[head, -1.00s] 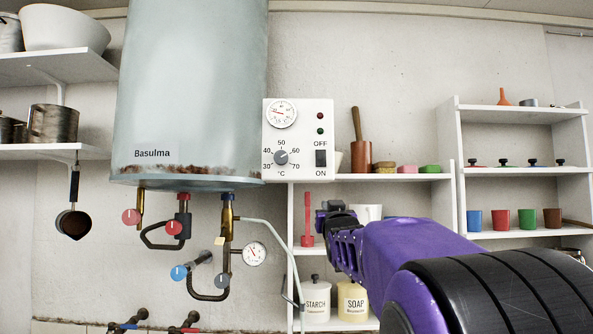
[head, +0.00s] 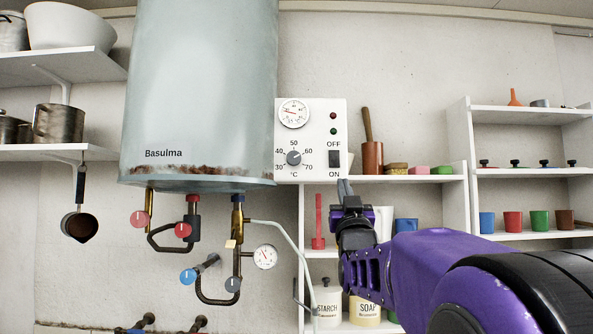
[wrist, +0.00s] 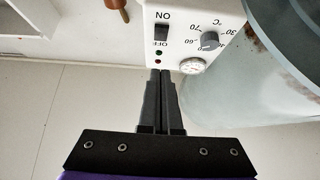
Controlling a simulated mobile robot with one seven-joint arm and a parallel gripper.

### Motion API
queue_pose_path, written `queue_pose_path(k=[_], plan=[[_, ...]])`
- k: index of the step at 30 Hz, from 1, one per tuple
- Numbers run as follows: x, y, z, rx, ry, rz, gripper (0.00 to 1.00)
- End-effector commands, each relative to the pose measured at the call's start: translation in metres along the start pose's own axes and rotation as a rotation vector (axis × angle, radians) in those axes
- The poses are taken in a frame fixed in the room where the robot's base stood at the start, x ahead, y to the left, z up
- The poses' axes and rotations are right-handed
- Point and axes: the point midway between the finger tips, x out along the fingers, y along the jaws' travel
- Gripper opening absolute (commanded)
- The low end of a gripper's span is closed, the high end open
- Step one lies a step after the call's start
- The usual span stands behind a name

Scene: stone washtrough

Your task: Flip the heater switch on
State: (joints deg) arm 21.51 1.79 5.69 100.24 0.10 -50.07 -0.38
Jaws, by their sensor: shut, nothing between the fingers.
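The heater's white control panel (head: 312,140) is at the right of the big tank. Its black rocker switch (head: 334,158) sits between OFF above and ON below; I cannot tell which side is pressed. The red lamp (head: 333,116) and green lamp (head: 333,131) look dark. My gripper (head: 344,186) is shut and empty, with its fingertips just under the panel's lower right corner in the head view. In the wrist view the panel appears upside down; the switch (wrist: 162,32) lies beyond the closed fingertips (wrist: 161,72), with a gap to it.
The grey tank (head: 200,90) has pipes and red and blue knobs below it. A shelf (head: 430,179) right of the panel holds a brown pestle and mortar (head: 372,155) and soaps. Another shelf (head: 535,170) with coloured cups stands at the right. The wall above the panel is bare.

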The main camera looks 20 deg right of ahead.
Motion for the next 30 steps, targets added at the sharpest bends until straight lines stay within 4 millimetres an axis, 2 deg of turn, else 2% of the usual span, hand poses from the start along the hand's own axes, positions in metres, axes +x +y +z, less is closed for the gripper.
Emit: queue_pose_path(k=[4,8,21,25,30], plan=[[0.003,0.0,0.0,0.001,0.0,0.0,0.0],[0.018,0.0,-0.001,0.001,0.0,0.0,0.0],[0.104,0.0,-0.001,0.001,-0.002,0.0,0.0],[0.116,0.0,0.014,0.002,-0.003,0.0,0.0],[0.126,0.0,0.024,0.001,-0.001,0.0,0.0]])
